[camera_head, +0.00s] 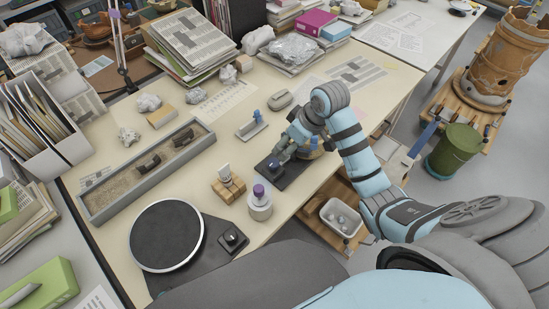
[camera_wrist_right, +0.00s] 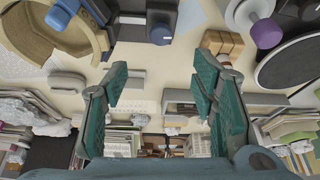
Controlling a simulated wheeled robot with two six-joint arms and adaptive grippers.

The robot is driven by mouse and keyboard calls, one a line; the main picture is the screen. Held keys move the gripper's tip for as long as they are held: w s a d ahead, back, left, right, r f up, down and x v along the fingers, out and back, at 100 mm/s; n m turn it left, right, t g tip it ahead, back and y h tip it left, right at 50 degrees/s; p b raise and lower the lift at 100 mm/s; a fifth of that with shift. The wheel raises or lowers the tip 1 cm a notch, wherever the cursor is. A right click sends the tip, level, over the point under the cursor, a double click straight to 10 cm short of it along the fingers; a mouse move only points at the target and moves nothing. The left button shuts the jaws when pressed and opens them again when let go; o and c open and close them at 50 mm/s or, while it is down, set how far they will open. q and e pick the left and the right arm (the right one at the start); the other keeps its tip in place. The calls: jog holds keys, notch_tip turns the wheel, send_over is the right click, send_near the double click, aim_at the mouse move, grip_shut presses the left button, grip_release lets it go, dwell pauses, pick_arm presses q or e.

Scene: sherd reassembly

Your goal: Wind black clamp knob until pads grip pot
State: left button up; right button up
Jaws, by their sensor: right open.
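The clamp (camera_head: 293,176) stands on a dark base near the table's right edge, partly hidden by my right gripper (camera_head: 282,153). In the wrist view its dark body (camera_wrist_right: 132,20) with blue pieces shows at the top. A dark faceted piece (camera_wrist_right: 190,16), which looks like the black knob, sits at its right end. The tan pot (camera_wrist_right: 45,45) is at upper left, beside the clamp; whether the pads touch it is unclear. My right gripper (camera_wrist_right: 167,100) is open, with nothing visible between its teal fingers. My left gripper is not in view.
A purple-capped bottle (camera_head: 260,203), a small wooden block (camera_head: 228,186) and a black turntable (camera_head: 166,236) stand left of the clamp. A grey sand tray (camera_head: 112,202) lies farther left. A blue-and-white item (camera_head: 253,126) and a grey object (camera_head: 280,98) lie behind.

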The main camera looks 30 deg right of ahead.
aim_at(274, 163)
jog(key=b+x, duration=0.3)
jog(key=x, duration=1)
jog(key=shift+a+f, duration=0.1)
jog(key=shift+f, duration=0.05)
jog(key=shift+s, duration=0.1)
jog(key=c, duration=1.1)
